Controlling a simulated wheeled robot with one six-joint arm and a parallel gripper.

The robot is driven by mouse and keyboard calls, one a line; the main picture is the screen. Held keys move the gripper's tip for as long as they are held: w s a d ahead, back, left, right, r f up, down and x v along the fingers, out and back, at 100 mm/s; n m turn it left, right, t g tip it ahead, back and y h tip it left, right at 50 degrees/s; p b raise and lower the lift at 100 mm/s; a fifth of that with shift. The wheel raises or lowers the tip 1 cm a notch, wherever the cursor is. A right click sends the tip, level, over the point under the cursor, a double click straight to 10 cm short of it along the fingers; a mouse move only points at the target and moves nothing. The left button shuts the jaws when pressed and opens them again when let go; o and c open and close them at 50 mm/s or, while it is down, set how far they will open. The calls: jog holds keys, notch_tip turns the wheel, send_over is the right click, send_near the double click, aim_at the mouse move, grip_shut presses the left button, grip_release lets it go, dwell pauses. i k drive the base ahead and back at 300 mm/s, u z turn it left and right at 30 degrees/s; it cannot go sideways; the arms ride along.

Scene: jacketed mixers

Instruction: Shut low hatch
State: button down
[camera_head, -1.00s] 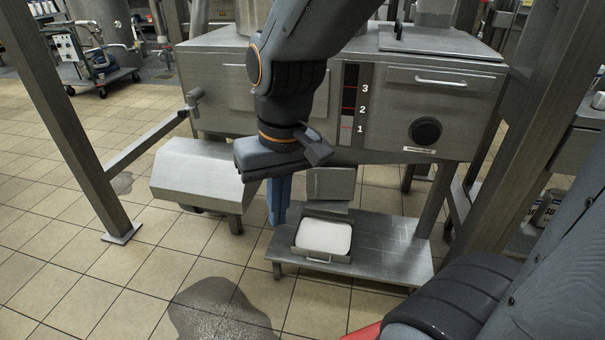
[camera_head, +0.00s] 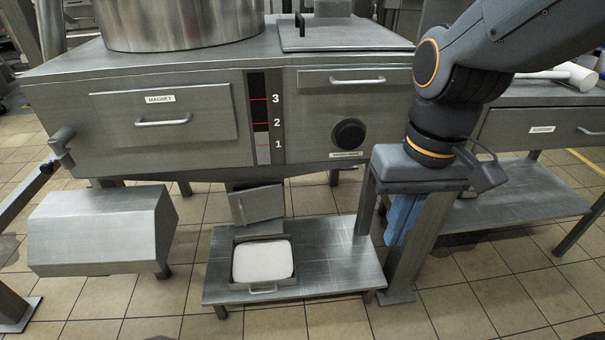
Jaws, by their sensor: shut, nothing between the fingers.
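The low hatch (camera_head: 258,205) is a small grey metal flap beneath the steel mixer body. It hangs tilted, with a small handle near its left edge, over a pan (camera_head: 263,288) of white material. It looks ajar, though its hinge and opening are hard to make out. My gripper (camera_head: 399,232) points down with its blue fingers shut and empty. It is well to the right of the hatch in the picture, close to a steel post, and touches neither hatch nor pan.
The pan stands on a low steel shelf (camera_head: 335,265). A steel post (camera_head: 418,250) rises beside my gripper. A slanted metal housing (camera_head: 95,228) stands left of the hatch. The mixer body (camera_head: 200,160) overhangs the hatch. Tiled floor in front is clear.

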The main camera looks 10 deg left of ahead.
aim_at(255, 205)
jog(key=z, duration=0.5)
jog(key=k, duration=1.35)
jog(key=u, duration=1.9)
jog(key=i, duration=1)
jog(key=u, duration=0.05)
